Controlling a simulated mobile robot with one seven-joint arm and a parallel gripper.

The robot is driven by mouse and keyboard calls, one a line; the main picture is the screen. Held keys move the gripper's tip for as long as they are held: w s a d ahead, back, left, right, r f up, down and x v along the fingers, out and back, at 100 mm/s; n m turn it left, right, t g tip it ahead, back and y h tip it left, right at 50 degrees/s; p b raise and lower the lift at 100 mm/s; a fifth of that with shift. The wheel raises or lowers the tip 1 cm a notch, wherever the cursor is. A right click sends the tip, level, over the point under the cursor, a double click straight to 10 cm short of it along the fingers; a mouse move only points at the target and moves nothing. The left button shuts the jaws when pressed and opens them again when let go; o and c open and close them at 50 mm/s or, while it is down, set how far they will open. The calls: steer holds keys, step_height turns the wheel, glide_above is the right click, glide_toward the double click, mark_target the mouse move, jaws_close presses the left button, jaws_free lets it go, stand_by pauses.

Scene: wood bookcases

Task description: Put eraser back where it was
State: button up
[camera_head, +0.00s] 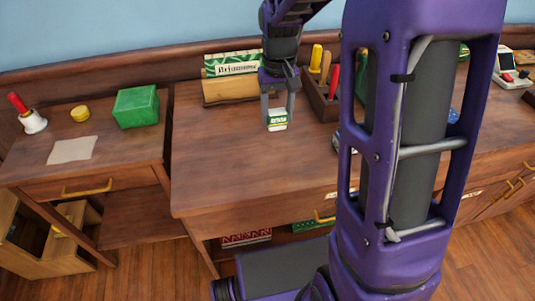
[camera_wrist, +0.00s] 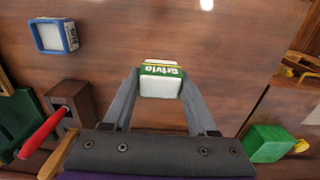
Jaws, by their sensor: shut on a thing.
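The eraser (camera_head: 277,119) is a small white block with a green printed sleeve. My gripper (camera_head: 277,110) is shut on it, with one finger on each side, over the left part of the wooden desk top (camera_head: 235,160). In the wrist view the eraser (camera_wrist: 160,80) sits between the tips of the two grey fingers (camera_wrist: 160,85), its green lettered band facing the camera. I cannot tell whether the eraser touches the desk or hangs just above it.
A wooden holder (camera_head: 322,104) with red and yellow handled tools stands right of my gripper. A letter rack (camera_head: 229,91) stands behind it. A blue-framed white block (camera_wrist: 53,36) lies on the desk. A green box (camera_head: 136,107) is on the left side table. The desk's front left is clear.

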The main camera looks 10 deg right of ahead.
step_height(320, 180, down, 10)
steer(key=shift+a+b, duration=0.1)
steer(key=shift+b, duration=0.9)
steer(key=shift+f, duration=0.2)
steer(key=o, duration=1.3)
step_height(320, 180, up, 12)
steer(key=shift+r+p, duration=0.2)
steer(key=shift+p, duration=0.9)
